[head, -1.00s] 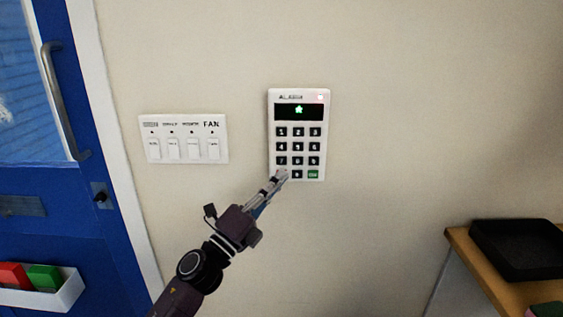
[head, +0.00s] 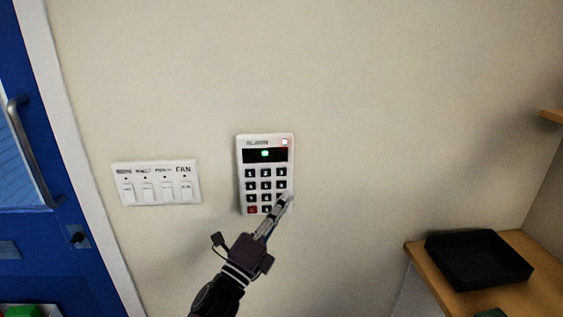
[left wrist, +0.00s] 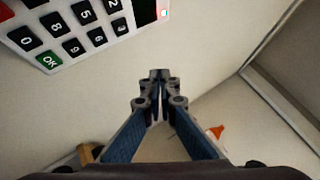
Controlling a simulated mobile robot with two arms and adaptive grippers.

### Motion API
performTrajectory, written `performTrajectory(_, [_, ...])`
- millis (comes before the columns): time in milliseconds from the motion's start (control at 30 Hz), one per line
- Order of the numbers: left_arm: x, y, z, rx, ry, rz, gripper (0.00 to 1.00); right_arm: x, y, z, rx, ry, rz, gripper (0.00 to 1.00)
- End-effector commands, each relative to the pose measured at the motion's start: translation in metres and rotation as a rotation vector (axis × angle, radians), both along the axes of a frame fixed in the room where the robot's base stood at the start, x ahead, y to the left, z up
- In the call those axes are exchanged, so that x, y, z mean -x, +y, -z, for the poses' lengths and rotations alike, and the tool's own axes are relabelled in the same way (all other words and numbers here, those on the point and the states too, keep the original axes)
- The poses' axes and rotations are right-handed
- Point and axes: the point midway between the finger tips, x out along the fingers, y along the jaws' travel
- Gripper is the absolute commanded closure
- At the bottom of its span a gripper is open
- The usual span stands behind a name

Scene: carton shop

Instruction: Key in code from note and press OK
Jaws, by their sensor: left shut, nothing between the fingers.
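No note is visible. My right gripper is out of view.
A white switch panel (head: 156,198) labelled FAN at its right end is left of the keypad. A blue door (head: 25,215) stands at far left. A black tray (head: 478,258) sits on a wooden surface (head: 420,254) at lower right.

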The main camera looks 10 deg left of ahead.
Motion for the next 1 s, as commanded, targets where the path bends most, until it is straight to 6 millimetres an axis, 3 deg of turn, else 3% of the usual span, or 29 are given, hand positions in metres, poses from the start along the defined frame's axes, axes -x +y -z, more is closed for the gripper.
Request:
performTrajectory(533, [-0.006, 0.0, 0.0, -0.001, 0.001, -0.001, 1.0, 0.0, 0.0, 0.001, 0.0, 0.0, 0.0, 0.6])
performTrajectory(1000, [-0.065, 0.017, 0.002, -0.003, -0.002, 0.0, 1.0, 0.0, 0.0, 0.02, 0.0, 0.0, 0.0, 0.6])
